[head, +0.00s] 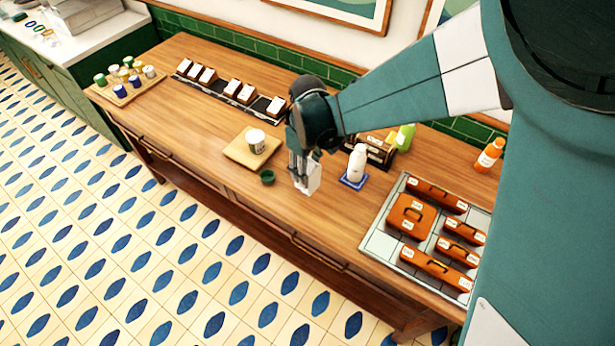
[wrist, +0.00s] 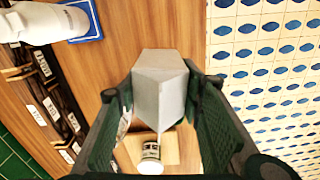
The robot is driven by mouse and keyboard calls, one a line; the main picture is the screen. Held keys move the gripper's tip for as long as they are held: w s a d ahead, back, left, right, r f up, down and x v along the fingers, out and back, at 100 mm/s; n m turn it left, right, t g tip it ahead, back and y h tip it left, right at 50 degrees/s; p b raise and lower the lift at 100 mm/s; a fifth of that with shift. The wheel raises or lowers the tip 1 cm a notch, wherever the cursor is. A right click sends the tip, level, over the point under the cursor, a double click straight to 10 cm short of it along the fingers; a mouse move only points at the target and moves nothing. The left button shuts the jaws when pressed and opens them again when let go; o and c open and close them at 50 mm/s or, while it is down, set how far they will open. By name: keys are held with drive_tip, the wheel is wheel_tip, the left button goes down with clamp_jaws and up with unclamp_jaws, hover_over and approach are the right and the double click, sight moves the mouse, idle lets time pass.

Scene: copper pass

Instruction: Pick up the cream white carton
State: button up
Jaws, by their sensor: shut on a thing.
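The cream white carton (head: 309,180) is in the head view near the middle of the wooden counter, under my gripper (head: 300,172). In the wrist view the carton (wrist: 161,88) sits between the two green finger pads of my gripper (wrist: 163,105). My gripper is shut on the carton. The fingers hide part of the carton's sides. I cannot tell whether its base touches the counter.
A white bottle (head: 357,163) stands on a blue coaster (head: 350,181) just right of the carton. A tray (head: 376,240) of orange cases lies at right.

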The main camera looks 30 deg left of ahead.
drive_tip(key=shift+r, duration=1.65)
